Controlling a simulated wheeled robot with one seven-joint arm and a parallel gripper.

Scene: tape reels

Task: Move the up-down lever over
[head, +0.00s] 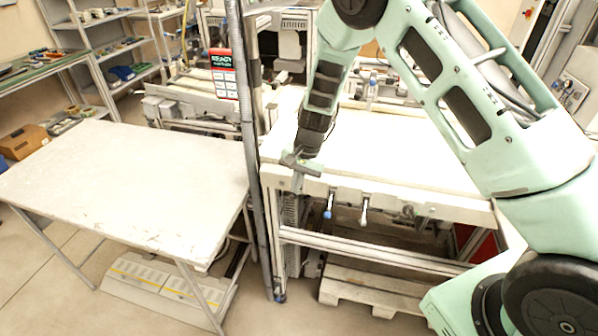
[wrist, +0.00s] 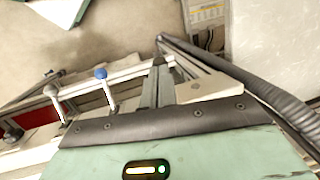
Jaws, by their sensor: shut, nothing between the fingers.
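Two short levers hang from the front edge of the white machine bench (head: 400,152). One has a blue knob (head: 328,213), the other a white knob (head: 364,218). I cannot tell which is the up-down lever. In the wrist view the blue-knobbed lever (wrist: 105,90) and the white-knobbed lever (wrist: 56,104) are left of my fingers. My gripper (head: 298,184) is shut and empty, pointing down at the bench's front left corner, left of the blue knob. In the wrist view my gripper (wrist: 157,72) shows fingers together, apart from both levers.
A grey vertical post (head: 249,130) stands close to the left of my gripper. A white table (head: 130,185) lies left of it. A wooden pallet (head: 370,290) is under the bench frame. A red sign (head: 221,62) hangs beside the post.

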